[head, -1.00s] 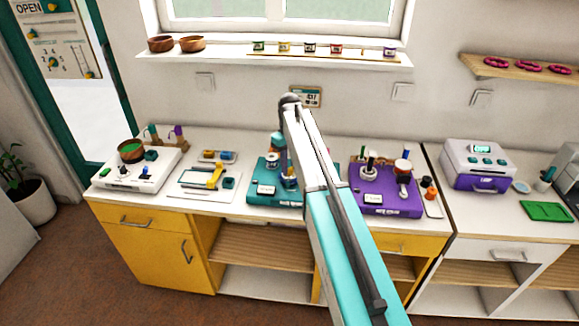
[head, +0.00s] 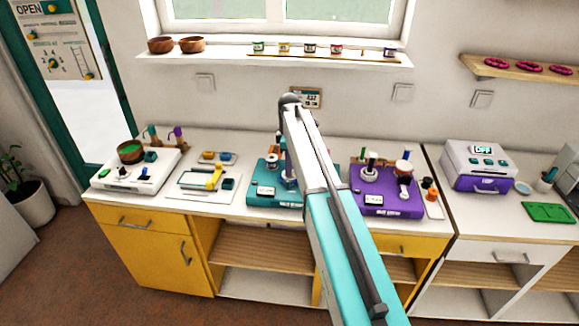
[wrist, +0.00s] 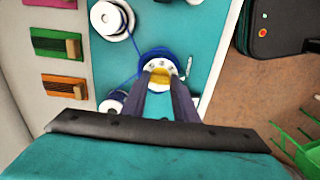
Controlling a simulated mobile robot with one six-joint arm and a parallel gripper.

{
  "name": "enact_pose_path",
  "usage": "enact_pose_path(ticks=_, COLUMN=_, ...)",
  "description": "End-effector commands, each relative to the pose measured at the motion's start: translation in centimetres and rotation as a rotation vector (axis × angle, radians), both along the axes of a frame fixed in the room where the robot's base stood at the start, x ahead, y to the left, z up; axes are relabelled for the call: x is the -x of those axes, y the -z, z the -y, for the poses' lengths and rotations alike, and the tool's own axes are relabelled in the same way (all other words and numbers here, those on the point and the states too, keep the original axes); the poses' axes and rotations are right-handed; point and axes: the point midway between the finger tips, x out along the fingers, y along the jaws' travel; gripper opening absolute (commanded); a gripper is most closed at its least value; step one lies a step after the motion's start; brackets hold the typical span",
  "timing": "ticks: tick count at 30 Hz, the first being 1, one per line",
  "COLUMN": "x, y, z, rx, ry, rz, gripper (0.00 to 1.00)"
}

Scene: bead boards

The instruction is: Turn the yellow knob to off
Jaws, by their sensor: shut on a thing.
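The yellow knob (wrist: 160,76) sits on a round white dial with dark dots on the teal board (wrist: 200,15). In the wrist view, my gripper (wrist: 161,82) has its two dark fingers on either side of the knob, shut on it. The fingers cover parts of the dial, and the knob's pointing direction is hard to read. In the head view, my arm hides the gripper and the knob; the teal board (head: 262,200) shows partly behind the arm.
In the wrist view, a white spool (wrist: 108,18) with blue cord stands close to the dial, with another spool (wrist: 112,104) at lower left. In the head view, a purple board (head: 385,206) stands right of my arm. A purple-and-white box (head: 478,165) reads OFF.

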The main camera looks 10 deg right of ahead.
Motion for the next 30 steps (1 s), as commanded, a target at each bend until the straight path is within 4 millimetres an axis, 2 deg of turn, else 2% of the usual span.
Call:
enact_pose_path(ticks=15, x=-0.12, y=-0.14, z=0.09, rx=0.001, ry=-0.027, rz=0.004, gripper=0.04)
enact_pose_path(ticks=16, x=-0.12, y=-0.14, z=0.09, rx=0.001, ry=-0.027, rz=0.004, gripper=0.32)
enact_pose_path(ticks=18, x=-0.10, y=-0.12, z=0.08, rx=0.001, ry=-0.027, rz=0.003, gripper=0.43)
enact_pose_path(ticks=30, x=-0.04, y=-0.16, z=0.00, rx=0.000, ry=-0.026, rz=0.001, gripper=0.45)
